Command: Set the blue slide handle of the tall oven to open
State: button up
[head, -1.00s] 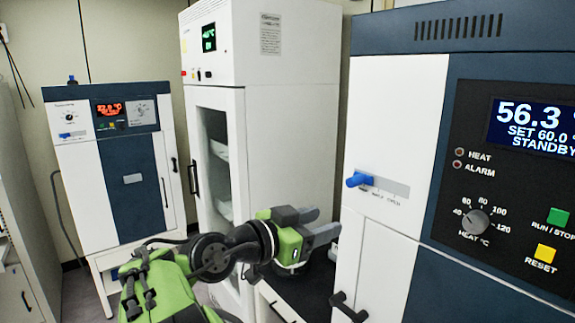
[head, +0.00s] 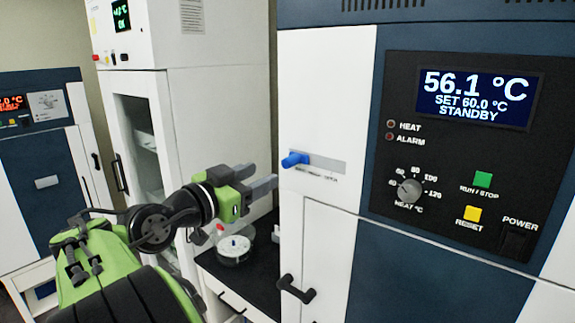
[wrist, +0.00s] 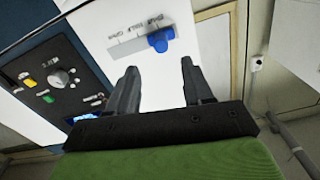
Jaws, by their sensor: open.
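The blue slide handle (head: 294,159) sits at the left end of its grey slot (head: 328,165) on the white upper panel of the tall oven (head: 330,80). My gripper (head: 268,183) is open and empty, a little left of and below the handle in the head view, apart from it. In the wrist view the blue handle (wrist: 161,41) shows beyond the open fingers (wrist: 158,90), at the end of the labelled slot (wrist: 128,46). The small labels are too blurred to read surely.
The oven's display (head: 478,97) reads 56.1 °C, standby. A black door handle (head: 296,289) sticks out below the slide. A dark counter (head: 262,262) with a round white device (head: 234,249) lies behind my gripper. A tall white cabinet (head: 220,110) stands behind.

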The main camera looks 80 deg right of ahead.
aim_at(285, 164)
jog(key=p+x, duration=0.2)
jog(key=x, duration=0.7)
jog(key=shift+w+d+r, duration=0.1)
jog(key=shift+r, duration=0.05)
jog(key=shift+d, duration=0.45)
jog(key=shift+a, duration=0.1)
grip_shut()
